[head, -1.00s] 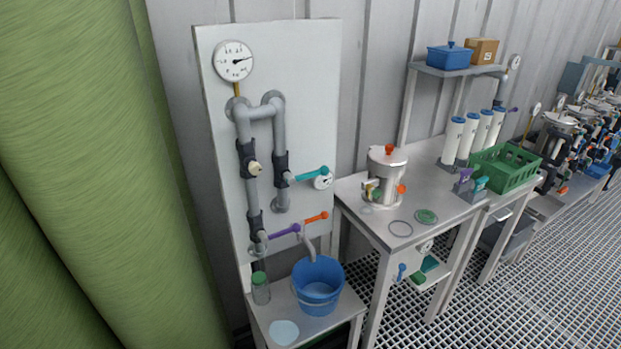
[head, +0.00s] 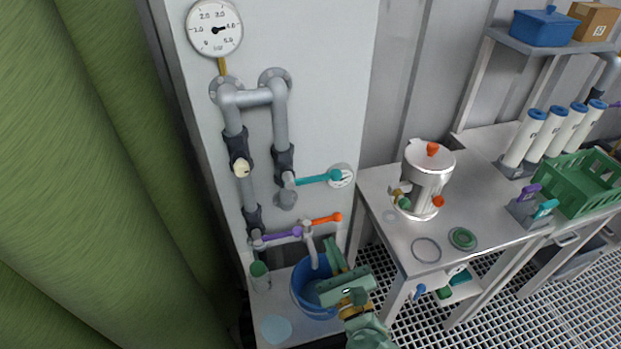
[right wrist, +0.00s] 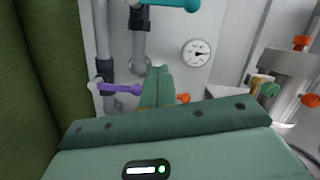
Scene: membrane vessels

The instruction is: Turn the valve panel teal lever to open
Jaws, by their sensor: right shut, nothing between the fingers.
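The valve panel (head: 330,110) is a pale upright board with grey pipes. Its teal lever (head: 315,179) sticks out roughly level to the right from the dark valve on the right-hand pipe. The lever also shows at the top edge of the right wrist view (right wrist: 170,4), partly cut off. My green right gripper (head: 334,250) is below the teal lever and apart from it, in front of the blue bucket. Its fingers (right wrist: 158,82) are shut and empty in the right wrist view, with the lever above them. My left gripper is not in view.
A purple lever (head: 282,235) and an orange lever (head: 325,219) sit low on the panel, close to my right gripper. A small gauge (head: 341,177) is behind the teal lever's tip. The blue bucket (head: 303,297) is partly hidden. A steel vessel (head: 428,180) stands on the right table.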

